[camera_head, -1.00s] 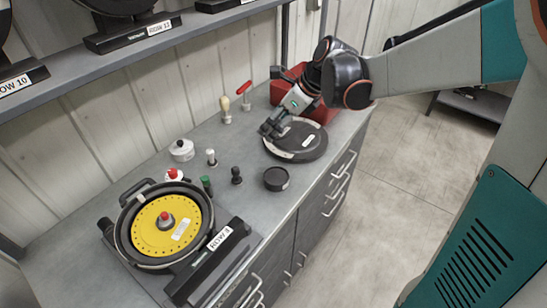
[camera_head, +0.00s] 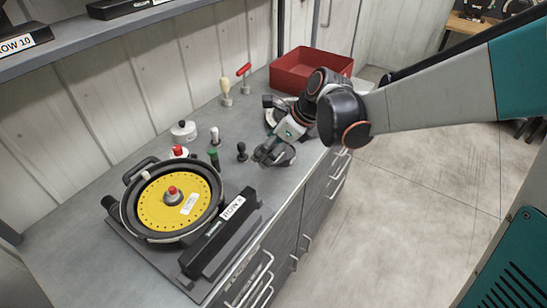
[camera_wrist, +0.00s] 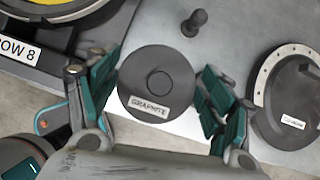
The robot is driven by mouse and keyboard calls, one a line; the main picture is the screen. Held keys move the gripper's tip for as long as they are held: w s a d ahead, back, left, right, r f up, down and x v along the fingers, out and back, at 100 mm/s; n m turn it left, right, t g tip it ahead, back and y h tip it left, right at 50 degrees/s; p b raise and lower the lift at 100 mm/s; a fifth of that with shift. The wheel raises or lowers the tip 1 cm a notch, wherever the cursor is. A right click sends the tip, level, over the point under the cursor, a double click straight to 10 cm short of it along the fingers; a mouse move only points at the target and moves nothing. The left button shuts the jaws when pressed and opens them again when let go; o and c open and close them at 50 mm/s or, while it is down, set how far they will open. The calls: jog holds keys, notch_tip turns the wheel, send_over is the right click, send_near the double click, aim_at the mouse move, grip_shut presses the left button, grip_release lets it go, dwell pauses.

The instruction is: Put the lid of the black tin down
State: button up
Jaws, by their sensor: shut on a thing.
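The black tin's round dark lid (camera_wrist: 157,68), with a small centre knob and a label reading GRAPHITE, fills the middle of the wrist view. My gripper (camera_wrist: 158,85) has teal fingers on its left and right sides and is shut on it. In the head view my gripper (camera_head: 271,153) is low over the counter, at the dark round lid (camera_head: 284,157). The tin's body is hidden under the lid in the wrist view. I cannot tell whether the lid rests on the tin or is slightly above it.
A small black knob (camera_head: 242,152) stands left of the lid, near a green-handled tool (camera_head: 213,156). A red bin (camera_head: 307,68) stands at the back. The counter's front edge is close by.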

aim_at(264, 181)
notch_tip(264, 181, down, 12)
jog(key=b, duration=0.3)
jog(key=shift+w+r+b, duration=0.1)
jog(key=shift+r+b, duration=0.05)
jog(key=shift+b, duration=0.2)
jog(key=o, duration=0.9)
